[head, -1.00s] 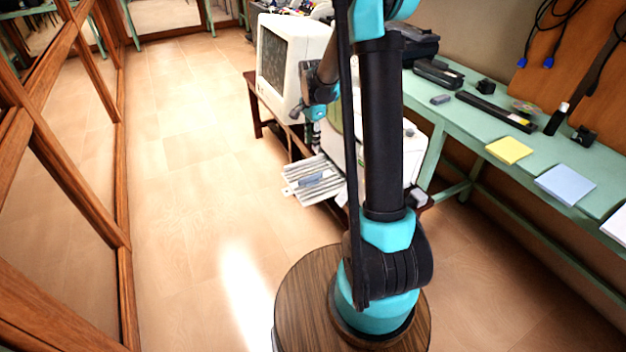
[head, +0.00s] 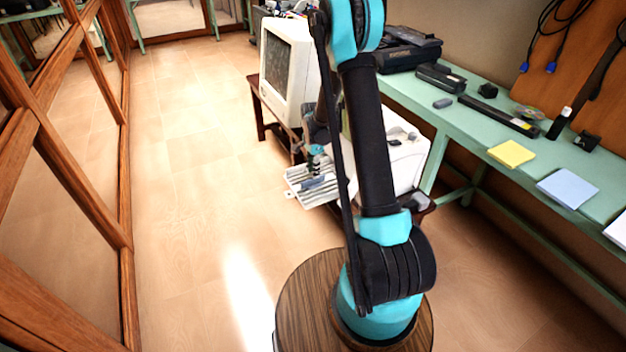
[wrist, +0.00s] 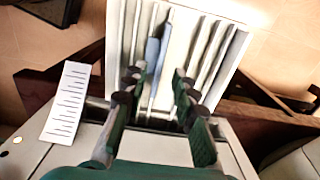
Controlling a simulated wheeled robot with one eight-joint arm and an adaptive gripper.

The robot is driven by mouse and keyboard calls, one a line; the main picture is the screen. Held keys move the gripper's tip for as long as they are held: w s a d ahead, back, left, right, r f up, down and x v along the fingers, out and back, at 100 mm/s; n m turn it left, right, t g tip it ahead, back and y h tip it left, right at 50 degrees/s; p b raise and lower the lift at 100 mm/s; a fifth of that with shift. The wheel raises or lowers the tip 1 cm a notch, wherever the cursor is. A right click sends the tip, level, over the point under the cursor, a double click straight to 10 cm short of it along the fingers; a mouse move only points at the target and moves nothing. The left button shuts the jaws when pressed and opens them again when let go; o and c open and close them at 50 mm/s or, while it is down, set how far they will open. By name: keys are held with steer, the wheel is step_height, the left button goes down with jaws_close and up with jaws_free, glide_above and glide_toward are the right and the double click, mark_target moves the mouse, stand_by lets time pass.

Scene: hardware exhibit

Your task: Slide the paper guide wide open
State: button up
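The paper guide is a small blue-grey piece (wrist: 153,58) standing on the white ribbed paper tray (wrist: 185,40) in the wrist view. In the head view, the tray (head: 296,178) juts from the front of the white printer (head: 405,160), with the guide (head: 318,183) near its middle. My gripper (wrist: 158,78) is open, its two dark-tipped fingers apart over the tray's inner end. The guide shows between the fingers, nearer the left one. I cannot tell whether either finger touches it. In the head view, my gripper (head: 315,165) is small, just above the tray.
An old white monitor (head: 288,75) stands beside the printer on a brown wooden table (head: 262,105). A green bench (head: 455,120) with sticky notes and gadgets runs along the right. A white ruled strip (wrist: 67,102) lies left of my gripper. The floor to the left is clear.

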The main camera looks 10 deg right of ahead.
mark_target(313, 182)
steer(key=shift+f, duration=2.5)
steer(key=shift+c, duration=0.2)
jaws_close()
